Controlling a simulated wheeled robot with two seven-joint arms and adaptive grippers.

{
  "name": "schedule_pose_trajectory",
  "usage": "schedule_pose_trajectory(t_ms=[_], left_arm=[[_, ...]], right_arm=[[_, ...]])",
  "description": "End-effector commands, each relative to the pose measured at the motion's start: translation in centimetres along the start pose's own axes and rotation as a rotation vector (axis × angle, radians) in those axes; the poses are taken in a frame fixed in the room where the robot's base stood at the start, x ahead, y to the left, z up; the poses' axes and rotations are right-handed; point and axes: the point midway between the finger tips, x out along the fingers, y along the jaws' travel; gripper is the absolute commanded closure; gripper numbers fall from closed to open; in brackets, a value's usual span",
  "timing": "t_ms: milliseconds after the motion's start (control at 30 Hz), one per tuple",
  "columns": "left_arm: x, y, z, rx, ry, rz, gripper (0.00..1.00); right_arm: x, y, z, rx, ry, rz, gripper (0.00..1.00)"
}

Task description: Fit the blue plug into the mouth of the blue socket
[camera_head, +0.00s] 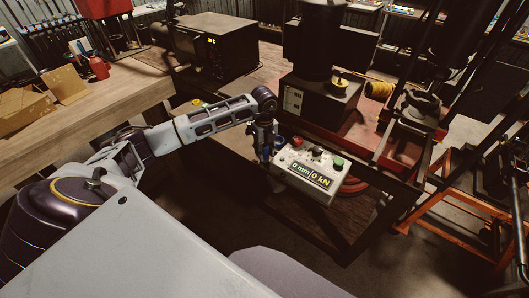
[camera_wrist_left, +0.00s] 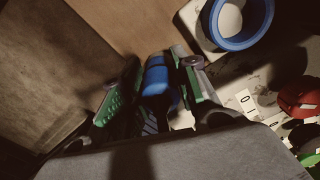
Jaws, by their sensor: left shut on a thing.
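My left gripper (camera_head: 267,158) points down just left of the control box in the head view. In the left wrist view its two green-padded fingers (camera_wrist_left: 158,88) are shut on the blue plug (camera_wrist_left: 157,78), a small blue cylinder. The blue socket (camera_wrist_left: 237,22) is a blue ring with an open mouth on a white mount, up and right of the plug and apart from it in this view. A bit of blue at the socket (camera_head: 280,141) shows beside the gripper in the head view. The plug's lower end is hidden between the fingers. My right gripper is not in view.
The white control box (camera_head: 309,170) reads 0 mm and 0 kN and has a red knob (camera_wrist_left: 300,99) and a green button. A black machine (camera_head: 318,98) stands behind it. A wooden bench (camera_head: 110,108) lies left, and an orange frame (camera_head: 450,228) stands right.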

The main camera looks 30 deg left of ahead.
Motion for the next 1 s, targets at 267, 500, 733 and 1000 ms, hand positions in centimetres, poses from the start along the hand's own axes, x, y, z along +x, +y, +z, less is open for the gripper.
schedule_pose_trajectory(t_ms=[267, 500, 733, 1000], left_arm=[[-3.2, -0.1, 0.1, -0.001, -0.002, -0.004, 0.96], [-6.7, -0.1, 0.1, 0.000, -0.002, -0.003, 0.96], [-9.0, -0.1, 0.0, 0.000, -0.001, -0.003, 0.96], [-9.5, 0.0, 0.0, 0.000, -0.001, -0.001, 0.96]], right_arm=[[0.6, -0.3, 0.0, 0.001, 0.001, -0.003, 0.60], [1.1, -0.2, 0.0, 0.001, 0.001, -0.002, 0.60], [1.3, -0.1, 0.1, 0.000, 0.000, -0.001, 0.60], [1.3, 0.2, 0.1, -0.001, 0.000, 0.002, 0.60]])
